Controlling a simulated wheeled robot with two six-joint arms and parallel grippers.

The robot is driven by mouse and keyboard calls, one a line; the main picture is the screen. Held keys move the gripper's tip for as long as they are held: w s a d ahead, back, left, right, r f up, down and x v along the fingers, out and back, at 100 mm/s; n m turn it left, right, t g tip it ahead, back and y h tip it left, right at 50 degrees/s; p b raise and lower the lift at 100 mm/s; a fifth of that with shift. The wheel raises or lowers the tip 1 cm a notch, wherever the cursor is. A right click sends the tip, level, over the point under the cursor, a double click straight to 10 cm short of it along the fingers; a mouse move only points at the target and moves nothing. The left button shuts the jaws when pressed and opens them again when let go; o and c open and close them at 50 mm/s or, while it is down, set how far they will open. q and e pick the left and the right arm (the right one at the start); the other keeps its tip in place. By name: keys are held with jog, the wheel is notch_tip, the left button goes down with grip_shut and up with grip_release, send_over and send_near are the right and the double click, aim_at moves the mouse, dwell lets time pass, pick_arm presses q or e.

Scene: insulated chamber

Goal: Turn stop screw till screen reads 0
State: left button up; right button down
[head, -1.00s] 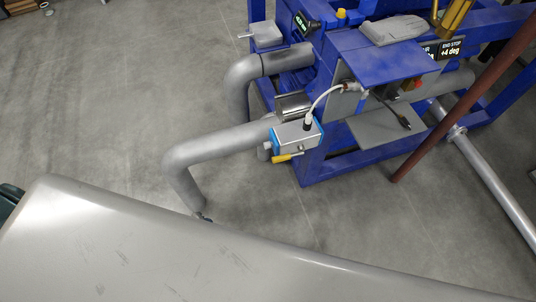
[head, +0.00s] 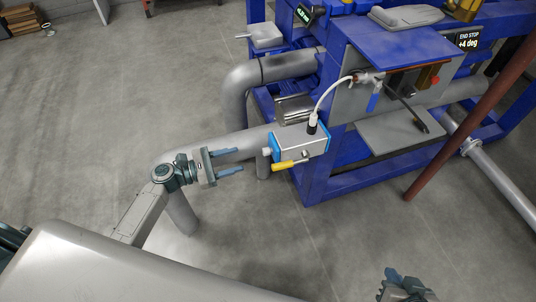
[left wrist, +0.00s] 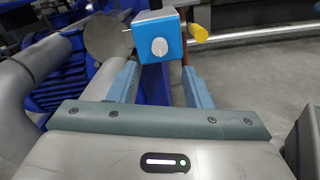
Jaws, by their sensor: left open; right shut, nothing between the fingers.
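The actuator box (head: 300,145), grey with blue end caps, sits on the blue machine's near side. A pale screw knob (head: 266,152) sticks out of its left end; in the left wrist view this white knob (left wrist: 159,46) is round and centred on the blue end face. My right gripper (head: 404,280) is shut, partly cut off at the bottom edge.
A yellow lever (head: 290,164) sticks out from the box's front, and a white cable (head: 329,96) rises from its top. A grey pipe (head: 240,146) runs behind my left gripper. A red-brown post (head: 465,120) slants at right. The floor (head: 300,235) in front is clear.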

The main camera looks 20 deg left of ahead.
aim_at(268, 151)
pick_arm(q)
jog(key=x, duration=0.9)
jog(key=shift+a, duration=0.1)
grip_shut()
jog(key=shift+f, duration=0.1)
